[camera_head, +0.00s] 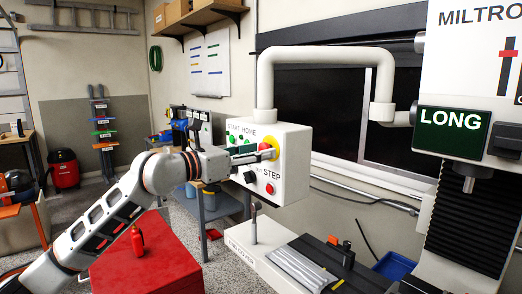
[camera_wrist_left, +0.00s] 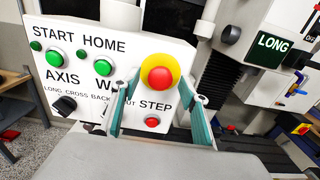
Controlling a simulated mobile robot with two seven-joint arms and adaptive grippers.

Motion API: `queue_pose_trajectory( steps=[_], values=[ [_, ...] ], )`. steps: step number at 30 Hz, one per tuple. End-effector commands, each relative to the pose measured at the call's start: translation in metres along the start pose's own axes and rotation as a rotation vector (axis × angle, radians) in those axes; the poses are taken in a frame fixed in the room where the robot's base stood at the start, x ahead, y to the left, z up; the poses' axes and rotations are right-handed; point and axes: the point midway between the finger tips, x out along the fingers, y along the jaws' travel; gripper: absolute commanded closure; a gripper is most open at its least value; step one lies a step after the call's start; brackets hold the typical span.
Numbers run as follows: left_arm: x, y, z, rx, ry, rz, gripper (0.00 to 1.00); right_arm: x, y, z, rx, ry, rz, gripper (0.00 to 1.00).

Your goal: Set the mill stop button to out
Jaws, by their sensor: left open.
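The mill's white control box (camera_head: 292,140) hangs from a white pipe arm. Its stop button is a red mushroom head on a yellow disc (camera_head: 277,145); in the head view my gripper partly covers the red head. In the left wrist view the red stop button (camera_wrist_left: 160,78) shows whole, between and beyond my fingers. My left gripper (camera_head: 268,153) is open at the box face, its fingertips on either side of the button. In the wrist view the left gripper (camera_wrist_left: 160,88) holds nothing. I cannot tell if the fingers touch the button. My right gripper is not in view.
Green START and HOME buttons (camera_wrist_left: 54,58), a black axis knob (camera_wrist_left: 64,105) and a small red STEP button (camera_wrist_left: 152,122) sit close by on the panel. The mill head with a LONG display (camera_head: 452,122) stands right. A red cabinet (camera_head: 150,262) is below my arm.

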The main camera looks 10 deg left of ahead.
Motion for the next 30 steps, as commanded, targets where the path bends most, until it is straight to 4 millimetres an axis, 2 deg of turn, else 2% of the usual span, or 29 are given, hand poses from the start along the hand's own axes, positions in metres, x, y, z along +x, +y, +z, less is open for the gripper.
queue_pose_trajectory(
  steps=[1, 2, 6, 7, 13, 22, 30],
  values=[
    [0.000, 0.000, 0.000, 0.000, 0.000, 0.000, 0.56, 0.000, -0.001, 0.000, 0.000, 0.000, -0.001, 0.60],
    [0.000, 0.000, 0.000, 0.000, 0.000, 0.000, 0.61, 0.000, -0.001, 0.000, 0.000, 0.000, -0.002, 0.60],
    [0.000, 0.000, 0.000, 0.000, 0.000, 0.000, 0.97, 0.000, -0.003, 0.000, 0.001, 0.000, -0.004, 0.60],
    [0.000, 0.000, 0.000, 0.000, 0.000, 0.000, 0.99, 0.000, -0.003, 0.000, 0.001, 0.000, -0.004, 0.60],
    [0.000, 0.000, 0.000, 0.034, -0.001, 0.000, 0.99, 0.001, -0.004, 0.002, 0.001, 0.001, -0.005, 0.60],
    [0.000, 0.000, -0.001, 0.233, -0.001, 0.001, 0.99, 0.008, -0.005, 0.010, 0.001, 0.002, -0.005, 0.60],
    [0.000, 0.000, 0.001, 0.253, -0.002, 0.001, 0.99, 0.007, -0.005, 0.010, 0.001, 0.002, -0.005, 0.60]
  ],
)
